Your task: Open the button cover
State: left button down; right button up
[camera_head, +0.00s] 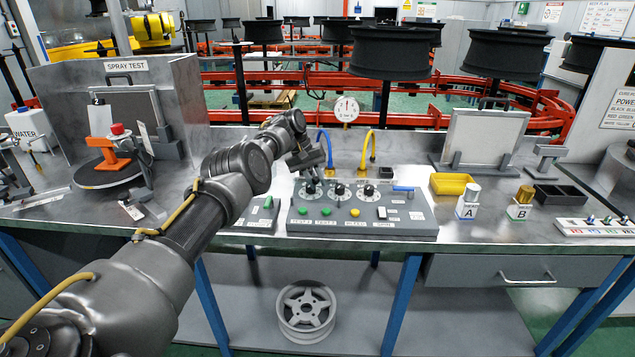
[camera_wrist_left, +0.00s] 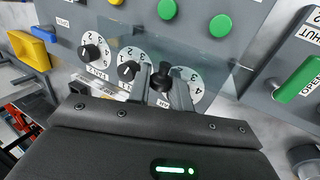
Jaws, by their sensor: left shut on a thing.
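The grey control panel (camera_head: 361,226) lies on the bench with round buttons along its front and three black knobs behind them. A pale see-through sheet (camera_wrist_left: 205,52), perhaps the button cover, shows faintly over the panel in the left wrist view; its edges are hard to make out. My left gripper (camera_head: 309,170) is over the panel's left knob. In the left wrist view my left gripper (camera_wrist_left: 161,90) has its fingers on either side of this black knob (camera_wrist_left: 164,77), shut on it. My right gripper is not in view.
A smaller panel with a green switch (camera_head: 267,202) stands just left. Blue (camera_head: 326,148) and yellow (camera_head: 368,148) hoses rise behind the knobs. A yellow tray (camera_head: 453,184) and bottles A (camera_head: 467,203) and B (camera_head: 520,204) stand to the right.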

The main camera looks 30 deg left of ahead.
pick_arm(q)
jog(key=shift+d, duration=0.1)
jog(key=c, duration=1.3)
grip_release()
jog(key=shift+c, duration=0.2)
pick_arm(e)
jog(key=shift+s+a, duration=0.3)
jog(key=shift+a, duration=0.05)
pick_arm(q)
jog(key=shift+a+r, duration=0.2)
jog(key=shift+r, duration=0.2)
jog(key=p+v, duration=0.1)
jog(key=v, duration=0.9)
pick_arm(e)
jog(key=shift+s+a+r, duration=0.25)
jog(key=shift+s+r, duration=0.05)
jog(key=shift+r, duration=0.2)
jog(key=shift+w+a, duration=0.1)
